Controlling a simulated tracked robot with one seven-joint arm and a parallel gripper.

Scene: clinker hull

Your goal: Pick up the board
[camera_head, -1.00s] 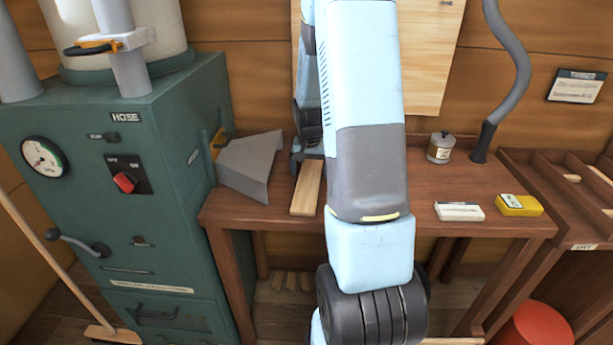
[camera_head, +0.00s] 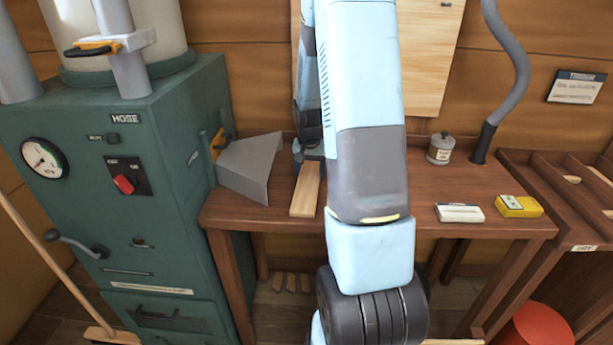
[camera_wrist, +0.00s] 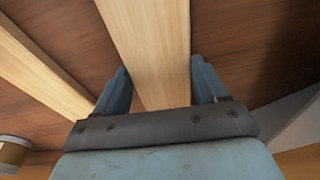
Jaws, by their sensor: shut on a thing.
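The board (camera_head: 306,190) is a long, narrow strip of pale wood. In the head view its near end shows on the brown bench, left of my arm. In the wrist view the board (camera_wrist: 150,45) runs between the two blue fingers of my gripper (camera_wrist: 161,88), which is shut on it. In the head view my gripper (camera_head: 309,152) is at the far part of the board, partly hidden by my arm. I cannot tell whether the board is clear of the bench top.
A second pale strip (camera_wrist: 40,70) lies beside the board in the wrist view. A grey metal hood (camera_head: 250,168) juts from the green machine (camera_head: 160,200) close on the left. A tin (camera_head: 440,149), a white box (camera_head: 459,212) and a yellow box (camera_head: 519,205) stand right of my arm.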

